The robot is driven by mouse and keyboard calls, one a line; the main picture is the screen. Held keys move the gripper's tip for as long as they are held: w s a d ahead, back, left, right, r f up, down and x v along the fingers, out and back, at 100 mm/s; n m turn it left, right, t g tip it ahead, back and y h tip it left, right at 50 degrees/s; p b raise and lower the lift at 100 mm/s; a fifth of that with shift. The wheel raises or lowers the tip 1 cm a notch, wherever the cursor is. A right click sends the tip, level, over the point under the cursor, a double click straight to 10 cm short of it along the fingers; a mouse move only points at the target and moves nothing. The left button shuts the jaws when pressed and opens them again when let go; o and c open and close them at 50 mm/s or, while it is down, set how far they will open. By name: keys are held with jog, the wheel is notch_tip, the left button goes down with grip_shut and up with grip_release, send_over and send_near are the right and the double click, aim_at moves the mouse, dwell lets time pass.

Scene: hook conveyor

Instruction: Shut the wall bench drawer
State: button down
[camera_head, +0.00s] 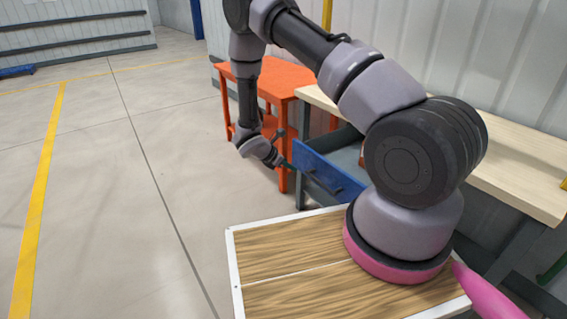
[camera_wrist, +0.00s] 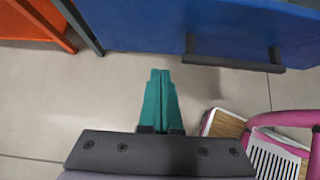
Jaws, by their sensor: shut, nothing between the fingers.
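The wall bench drawer (camera_head: 328,174) has a blue front with a dark bar handle and stands pulled out from under the pale wooden bench top (camera_head: 510,165). Its grey inside shows behind the front. In the wrist view the blue drawer front (camera_wrist: 165,25) spans the top, with the dark handle (camera_wrist: 235,62) right of the fingers. My gripper (camera_head: 289,166) is at the left end of the drawer front. Its teal fingers (camera_wrist: 160,73) are shut together and empty, pointing toward the front, left of the handle. A small gap shows in the wrist view; contact is not visible.
An orange table (camera_head: 270,78) stands beyond the drawer, and its edge (camera_wrist: 40,20) shows at the upper left of the wrist view. A corrugated wall is behind the bench. The floor to the left is open, with yellow lines (camera_head: 45,170).

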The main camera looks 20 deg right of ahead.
aim_at(308, 169)
jog(key=d, duration=0.1)
jog(key=w+d+f, duration=0.1)
jog(key=d, duration=0.1)
jog(key=w+d, duration=0.1)
jog(key=d, duration=0.1)
jog(key=shift+f, duration=0.2)
jog(key=shift+d, duration=0.15)
jog(key=w+d, duration=0.3)
jog(key=d, duration=0.6)
jog(key=w+d, duration=0.3)
jog(key=d, duration=0.6)
jog(key=w+d, duration=0.4)
jog(key=d, duration=0.5)
jog(key=shift+d, duration=0.4)
jog(key=shift+w+d, duration=0.15)
jog(key=shift+d, duration=0.35)
jog(key=shift+w+d+r, duration=0.1)
jog(key=shift+d, duration=0.15)
jog(key=shift+d, duration=0.15)
